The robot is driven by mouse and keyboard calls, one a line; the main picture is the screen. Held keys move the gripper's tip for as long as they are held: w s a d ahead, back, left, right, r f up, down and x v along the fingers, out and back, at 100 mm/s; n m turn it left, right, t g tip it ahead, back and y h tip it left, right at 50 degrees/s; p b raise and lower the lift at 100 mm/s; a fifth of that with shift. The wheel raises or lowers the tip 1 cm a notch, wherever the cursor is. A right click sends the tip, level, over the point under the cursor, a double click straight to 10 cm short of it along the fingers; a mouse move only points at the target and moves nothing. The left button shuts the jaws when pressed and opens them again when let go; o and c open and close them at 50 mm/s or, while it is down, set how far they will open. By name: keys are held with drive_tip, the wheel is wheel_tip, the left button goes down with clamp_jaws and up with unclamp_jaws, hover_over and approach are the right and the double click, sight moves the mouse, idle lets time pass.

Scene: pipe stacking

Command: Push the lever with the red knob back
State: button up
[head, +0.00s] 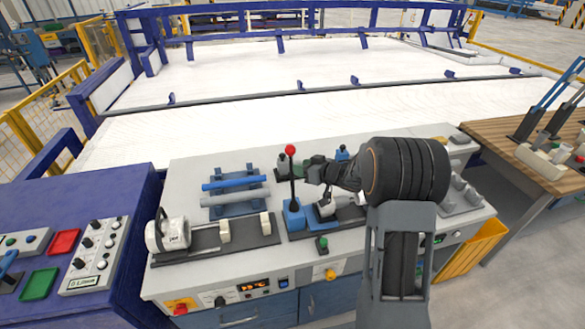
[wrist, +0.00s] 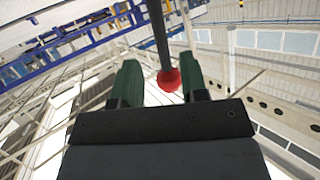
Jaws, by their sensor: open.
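The lever with the red knob (head: 291,149) stands on a blue base (head: 294,216) on the grey workbench, its dark rod close to upright in the head view. In the wrist view the red knob (wrist: 169,80) and its dark rod lie between the two green fingers of my gripper (wrist: 158,85). My gripper is open, with a finger on either side of the knob. In the head view my gripper (head: 297,171) reaches the lever from the right, at the rod just below the knob. Whether a finger touches the rod cannot be told.
Blue and grey pipes (head: 234,190) lie on a rack left of the lever. A white cylindrical device (head: 168,234) stands at the bench's left. A blue cabinet (head: 60,250) with buttons is at far left. A wooden table (head: 530,160) with levers is at right.

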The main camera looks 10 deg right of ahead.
drive_tip(key=v, duration=0.6)
drive_tip(key=shift+s+b, duration=0.15)
drive_tip(key=shift+b, duration=0.15)
drive_tip(key=shift+d+r, duration=0.1)
drive_tip(key=d+f+m+h, duration=0.3)
drive_tip(key=d+f+h, duration=0.1)
drive_tip(key=d+h, duration=0.5)
drive_tip(key=s+d+r+m+g+h, duration=0.1)
drive_tip(key=s+d+m+g+h, duration=0.2)
drive_tip(key=s, duration=0.5)
drive_tip(key=s+a+r+g+y, duration=0.1)
drive_tip(key=s+a+r, duration=0.3)
drive_tip(key=s+a, duration=0.4)
drive_tip(key=s+a+r+g+y, duration=0.2)
drive_tip(key=s+a+r, duration=0.3)
drive_tip(key=s+a, duration=0.3)
drive_tip(key=shift+s, duration=0.75)
